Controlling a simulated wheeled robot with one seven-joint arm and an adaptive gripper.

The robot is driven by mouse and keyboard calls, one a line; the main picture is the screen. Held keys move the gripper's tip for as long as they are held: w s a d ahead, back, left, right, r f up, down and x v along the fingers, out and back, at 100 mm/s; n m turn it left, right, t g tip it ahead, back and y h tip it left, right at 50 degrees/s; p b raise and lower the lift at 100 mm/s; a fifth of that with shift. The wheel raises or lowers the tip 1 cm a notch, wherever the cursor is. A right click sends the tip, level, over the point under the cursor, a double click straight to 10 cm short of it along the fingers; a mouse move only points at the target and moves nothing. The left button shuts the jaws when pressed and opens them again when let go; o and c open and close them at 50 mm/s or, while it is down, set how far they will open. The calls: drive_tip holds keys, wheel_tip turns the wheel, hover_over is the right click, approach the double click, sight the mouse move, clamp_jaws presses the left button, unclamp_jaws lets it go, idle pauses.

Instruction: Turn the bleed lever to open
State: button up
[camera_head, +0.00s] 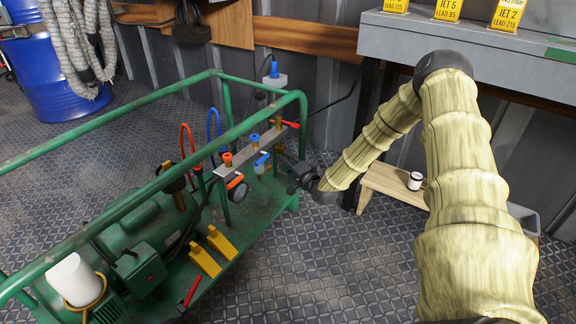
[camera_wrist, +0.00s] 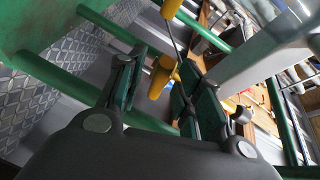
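Several small levers and valves sit on the grey manifold bar (camera_head: 240,155) of a green-framed machine. A blue lever (camera_head: 262,160) and a red lever (camera_head: 290,123) show there; no label tells which is the bleed lever. My gripper (camera_head: 291,172) is at the right end of the machine, close to the bar and below the red lever. In the wrist view my gripper (camera_wrist: 152,82) has its two fingers apart. A yellow, brass-like fitting (camera_wrist: 162,76) shows in the gap between them. I cannot tell whether a finger touches it.
Green frame rails (camera_head: 150,182) run above and beside the manifold. A wooden stool (camera_head: 385,185) with a small jar stands to the right. A grey bench (camera_head: 470,45) is behind my arm. The floor at the front is clear.

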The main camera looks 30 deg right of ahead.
drive_tip(key=shift+w, duration=0.1)
drive_tip(key=shift+c, duration=0.3)
clamp_jaws()
drive_tip(key=shift+f, duration=0.1)
drive_tip(key=shift+w+d+f+n+t+y+p, duration=0.25)
drive_tip(key=shift+d+f+n+t+y, duration=0.5)
drive_tip(key=shift+n, duration=1.85)
drive_tip(key=shift+w+d+f+n+t+y+p, duration=0.15)
drive_tip(key=shift+d+f+n+t+y+p, duration=0.6)
drive_tip(key=shift+n, duration=1.85)
drive_tip(key=shift+w+d+f+n+t+y+b, duration=0.1)
drive_tip(key=shift+w+d+f+n+t+y, duration=0.2)
drive_tip(key=shift+n+t, duration=1.55)
drive_tip(key=shift+s+n+g, duration=0.1)
drive_tip(key=shift+n+g, duration=0.65)
drive_tip(key=shift+n, duration=0.2)
